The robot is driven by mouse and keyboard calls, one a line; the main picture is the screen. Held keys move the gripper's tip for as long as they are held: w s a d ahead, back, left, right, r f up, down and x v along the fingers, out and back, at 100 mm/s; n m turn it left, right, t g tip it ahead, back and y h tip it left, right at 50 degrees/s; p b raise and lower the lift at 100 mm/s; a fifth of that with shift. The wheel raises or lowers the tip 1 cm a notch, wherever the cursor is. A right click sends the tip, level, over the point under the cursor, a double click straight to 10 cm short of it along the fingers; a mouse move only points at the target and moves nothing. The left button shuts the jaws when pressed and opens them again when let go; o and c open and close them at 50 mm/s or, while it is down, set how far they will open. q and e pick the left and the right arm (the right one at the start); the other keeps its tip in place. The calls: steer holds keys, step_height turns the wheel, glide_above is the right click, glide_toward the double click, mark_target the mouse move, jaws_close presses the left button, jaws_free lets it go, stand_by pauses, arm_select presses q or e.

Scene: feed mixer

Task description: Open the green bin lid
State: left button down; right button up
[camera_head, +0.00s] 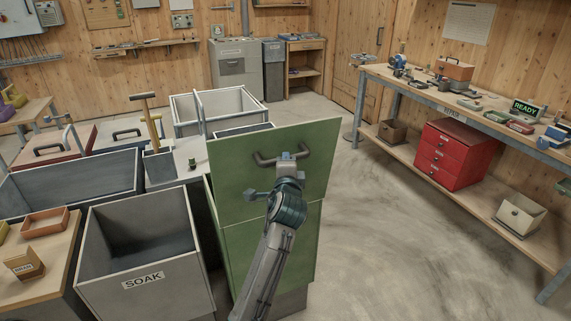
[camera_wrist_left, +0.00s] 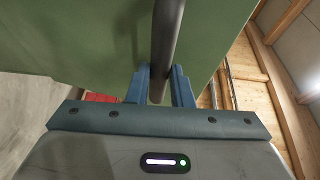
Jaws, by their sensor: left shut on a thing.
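The green lid (camera_head: 235,185) stands raised and steeply tilted above the green bin (camera_head: 265,250), its face with the handle turned towards me. Its upper edge looks wider than its lower edge. A dark bar handle (camera_head: 262,161) is fixed near the upper part of this face. My left gripper (camera_head: 287,159) is shut on the middle of the handle. In the left wrist view the dark bar (camera_wrist_left: 166,45) runs between the two blue fingers (camera_wrist_left: 159,88), with the green lid (camera_wrist_left: 85,40) behind it. The lid hides the bin's opening. My right gripper is not in view.
An open grey bin marked SOAK (camera_head: 145,282) stands left of the green bin. A small grey counter (camera_head: 186,165) and another open bin (camera_head: 180,112) are behind it. A workbench (camera_head: 420,95) with a red drawer cabinet (camera_head: 452,153) is at right. Floor between is clear.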

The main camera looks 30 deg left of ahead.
arm_select(q)
steer(key=c, duration=1.3)
jaws_free()
steer(key=p+v, duration=0.4)
steer(key=v, duration=0.6)
steer(key=shift+s+d, duration=0.2)
steer(key=shift+s, duration=0.15)
